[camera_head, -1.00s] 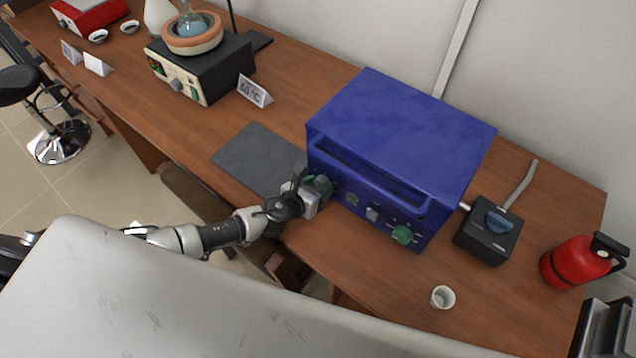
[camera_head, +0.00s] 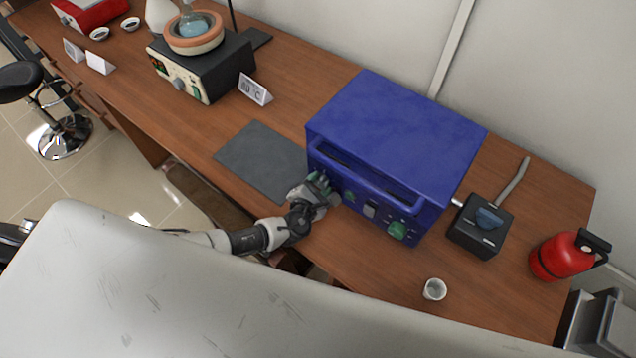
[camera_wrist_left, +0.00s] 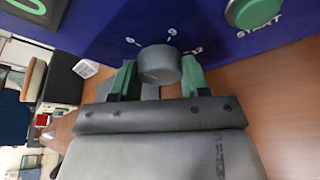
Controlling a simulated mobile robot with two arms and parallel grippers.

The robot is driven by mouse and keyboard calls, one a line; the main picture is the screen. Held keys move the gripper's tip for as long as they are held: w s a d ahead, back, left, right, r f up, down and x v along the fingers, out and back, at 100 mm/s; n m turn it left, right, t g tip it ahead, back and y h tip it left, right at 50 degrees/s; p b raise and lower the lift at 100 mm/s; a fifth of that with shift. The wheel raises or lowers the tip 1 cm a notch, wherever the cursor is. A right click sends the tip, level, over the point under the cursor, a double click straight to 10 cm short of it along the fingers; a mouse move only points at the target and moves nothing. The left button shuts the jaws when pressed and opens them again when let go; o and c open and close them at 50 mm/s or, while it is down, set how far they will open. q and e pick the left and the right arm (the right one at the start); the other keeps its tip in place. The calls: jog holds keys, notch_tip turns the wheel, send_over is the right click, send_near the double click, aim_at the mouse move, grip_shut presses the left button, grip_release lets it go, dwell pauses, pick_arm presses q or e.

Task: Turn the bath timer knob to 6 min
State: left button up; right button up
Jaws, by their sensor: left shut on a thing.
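The blue bath box (camera_head: 400,135) stands on the wooden bench with its control panel facing me. My left gripper (camera_head: 320,185) is at the left part of that panel. In the left wrist view its green fingertips (camera_wrist_left: 158,78) are shut on the sides of a round grey knob (camera_wrist_left: 158,65). Small white dial marks surround the knob, with a 12 legible at its right; its pointer setting cannot be read. A green START button (camera_wrist_left: 255,10) sits to the upper right of it. In the head view my gripper hides the held knob. My right gripper is not in view.
A grey mat (camera_head: 262,160) lies left of the box. A black control unit (camera_head: 480,228), a red canister (camera_head: 562,257) and a small white cup (camera_head: 435,289) are at the right. A heating unit (camera_head: 205,70) stands further left. The bench front between mat and cup is mostly clear.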

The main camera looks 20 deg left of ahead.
pick_arm(q)
jog(key=shift+m, duration=0.3)
dwell(0.4)
jog(key=o, duration=0.9)
